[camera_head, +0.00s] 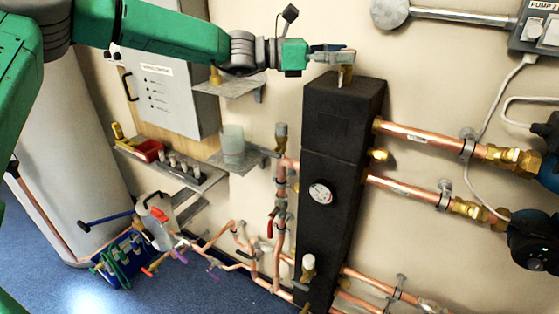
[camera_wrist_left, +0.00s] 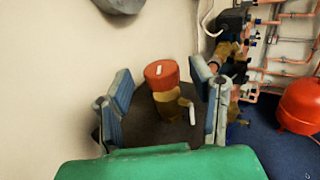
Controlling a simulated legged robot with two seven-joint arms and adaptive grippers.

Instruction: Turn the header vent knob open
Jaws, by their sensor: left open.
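The header vent has a red-orange knob (camera_wrist_left: 161,73) on a brass body (camera_wrist_left: 172,103) with a small side outlet. It stands upright on top of the black header (camera_head: 338,130). In the head view the brass stem (camera_head: 346,76) shows under my left gripper (camera_head: 335,55), and the knob is mostly hidden by the fingers. In the left wrist view my left gripper (camera_wrist_left: 163,78) is open, with one finger on each side of the knob. Gaps show between the fingers and the knob. My right gripper is in neither view.
Copper pipes (camera_head: 415,134) with brass fittings leave the header to the right, towards a dark pump (camera_head: 535,240). A pressure gauge (camera_head: 321,193) sits on the header's front. A grey shelf (camera_head: 230,87) and cabinet (camera_head: 165,85) are on the wall at left.

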